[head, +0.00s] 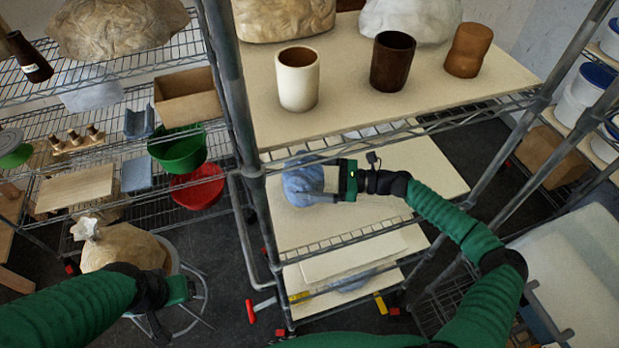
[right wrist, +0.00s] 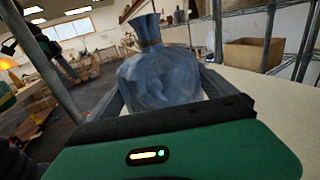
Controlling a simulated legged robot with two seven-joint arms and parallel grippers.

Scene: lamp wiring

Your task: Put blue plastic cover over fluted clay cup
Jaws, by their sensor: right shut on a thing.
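A crumpled blue plastic cover (head: 303,187) is on the middle shelf of the rack, near its left side. My right gripper (head: 322,190) reaches in from the right and is shut on it. In the right wrist view the blue cover (right wrist: 160,78) sits between the fingers, with a narrow gathered neck on top. On the shelf above stand a cream cup (head: 297,85), a dark brown cup (head: 392,65) and a waisted red-brown clay cup (head: 467,50). I cannot make out fluting clearly. My left gripper (head: 165,318) is low at the left; its finger opening is unclear.
Rack posts (head: 236,110) and the upper shelf (head: 430,90) edge frame the right arm's space. A left rack holds a green bowl (head: 178,150), a red bowl (head: 197,190) and a cardboard box (head: 188,97). A tied clay bag (head: 122,247) sits on a stool.

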